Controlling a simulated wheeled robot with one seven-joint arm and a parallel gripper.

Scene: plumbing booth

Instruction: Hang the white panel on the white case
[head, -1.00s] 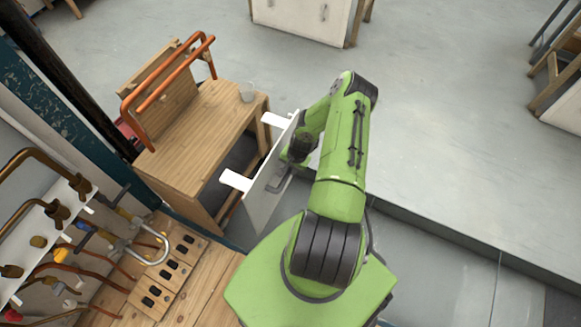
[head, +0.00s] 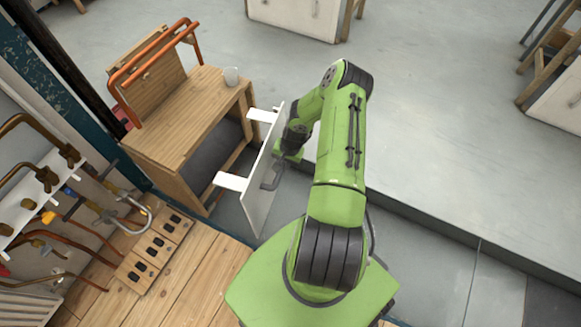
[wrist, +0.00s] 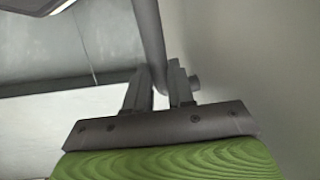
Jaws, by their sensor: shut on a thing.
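The white panel (head: 258,205) is held upright, seen nearly edge-on in the head view, with two white tabs (head: 231,181) sticking out from its far side. My gripper (head: 281,160) is at its near side, by a grey bar handle (head: 268,183). In the wrist view the fingers of my gripper (wrist: 160,92) are closed around the handle (wrist: 150,40), and the panel's face (wrist: 245,60) fills the right side. A white case-like body (head: 295,14) with handles stands at the far top edge; I cannot tell if it is the task's case.
A white pipe rack (head: 45,200) is at the left. A floor step (head: 430,222) runs at the right.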

